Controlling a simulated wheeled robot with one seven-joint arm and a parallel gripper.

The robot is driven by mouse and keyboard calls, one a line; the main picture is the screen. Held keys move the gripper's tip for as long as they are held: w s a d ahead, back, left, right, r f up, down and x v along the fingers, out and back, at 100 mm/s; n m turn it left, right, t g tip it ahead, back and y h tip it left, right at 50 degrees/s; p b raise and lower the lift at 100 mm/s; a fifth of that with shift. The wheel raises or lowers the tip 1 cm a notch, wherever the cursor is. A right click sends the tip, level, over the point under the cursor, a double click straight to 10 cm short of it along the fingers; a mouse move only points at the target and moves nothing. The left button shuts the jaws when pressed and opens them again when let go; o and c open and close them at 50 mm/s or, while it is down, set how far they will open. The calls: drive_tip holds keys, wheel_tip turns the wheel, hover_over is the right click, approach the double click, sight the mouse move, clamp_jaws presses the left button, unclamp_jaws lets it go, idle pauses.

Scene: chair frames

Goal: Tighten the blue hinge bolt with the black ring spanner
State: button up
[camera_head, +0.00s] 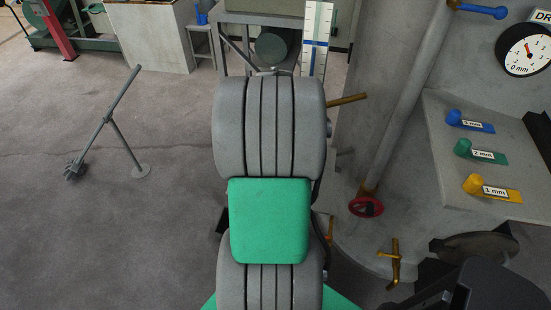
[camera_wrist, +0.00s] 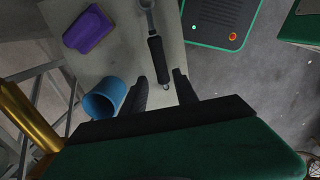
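A spanner with a black handle (camera_wrist: 156,60) and a grey metal head lies on a pale tabletop (camera_wrist: 110,65) in the wrist view. Its head is partly cut off by the top edge of the frame, so I cannot tell the ring's full shape. My gripper (camera_wrist: 159,77) is open, with one dark finger on each side of the handle's lower end. The fingers look apart from the handle, and I cannot tell their height above it. My gripper does not show in the head view. I cannot make out the blue hinge bolt for certain in either view.
On the tabletop are a blue cup (camera_wrist: 104,99) near the left finger and a purple block (camera_wrist: 88,29). A dark green-edged panel (camera_wrist: 219,20) is at upper right. The head view shows a gauge (camera_head: 524,50), a red handwheel (camera_head: 366,207) and open floor at left.

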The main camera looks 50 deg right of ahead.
wheel_tip(320, 180, down, 8)
drive_tip(key=b, duration=0.6)
drive_tip(key=shift+f, duration=0.2)
drive_tip(key=shift+r, duration=0.35)
drive_tip(key=shift+c, duration=0.4)
clamp_jaws()
